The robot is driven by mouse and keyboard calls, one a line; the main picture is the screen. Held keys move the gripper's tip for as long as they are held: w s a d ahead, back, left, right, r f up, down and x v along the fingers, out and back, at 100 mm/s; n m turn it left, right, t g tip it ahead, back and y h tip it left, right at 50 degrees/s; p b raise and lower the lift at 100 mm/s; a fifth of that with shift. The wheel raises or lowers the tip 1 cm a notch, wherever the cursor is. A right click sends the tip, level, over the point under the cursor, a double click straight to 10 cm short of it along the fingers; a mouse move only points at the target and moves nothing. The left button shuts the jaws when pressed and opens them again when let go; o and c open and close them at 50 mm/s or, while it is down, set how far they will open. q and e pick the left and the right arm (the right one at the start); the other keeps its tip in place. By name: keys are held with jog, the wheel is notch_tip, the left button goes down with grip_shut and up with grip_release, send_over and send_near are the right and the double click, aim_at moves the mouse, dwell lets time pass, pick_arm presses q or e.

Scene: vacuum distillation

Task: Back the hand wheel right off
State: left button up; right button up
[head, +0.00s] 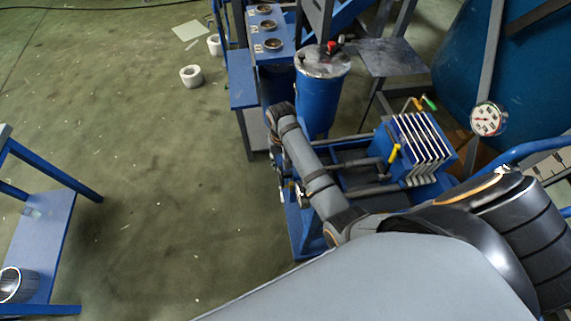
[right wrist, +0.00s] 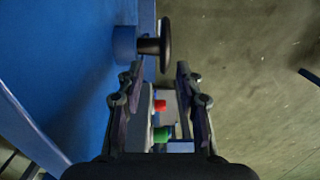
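The hand wheel (right wrist: 165,45) shows in the right wrist view as a dark disc seen nearly edge-on. It sits on a short shaft that comes out of a blue boss on a blue wall. My right gripper (right wrist: 160,85) is open, with one finger on each side of a gap. The wheel is beyond the fingertips, toward the left finger's side, and I see no contact. In the head view my right arm reaches over the blue machine, and its forearm hides the wheel. My left gripper is in neither view.
A red button (right wrist: 159,106) and a green button (right wrist: 160,132) show between the fingers. In the head view a blue tank (head: 318,100), a plate filter press (head: 415,148) and a gauge (head: 487,119) stand near my arm. The floor at left is mostly clear.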

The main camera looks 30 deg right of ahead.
aim_at(282, 172)
jog(key=shift+s+a, duration=0.75)
jog(key=shift+s, duration=0.1)
notch_tip(282, 172, down, 4)
jog(key=shift+r, duration=0.1)
jog(key=f, duration=0.3)
jog(key=shift+w+d+f, duration=0.25)
jog(key=shift+d+f, duration=0.05)
jog(key=shift+f, duration=0.1)
jog(key=shift+a+f, duration=0.1)
jog(key=shift+f, duration=0.75)
jog(key=shift+s+f, duration=0.1)
jog(key=shift+f, duration=0.15)
jog(key=shift+c, duration=0.2)
jog(key=c, duration=0.7)
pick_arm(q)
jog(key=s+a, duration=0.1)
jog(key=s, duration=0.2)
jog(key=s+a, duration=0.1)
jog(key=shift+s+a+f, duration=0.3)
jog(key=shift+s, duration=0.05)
pick_arm(e)
grip_shut()
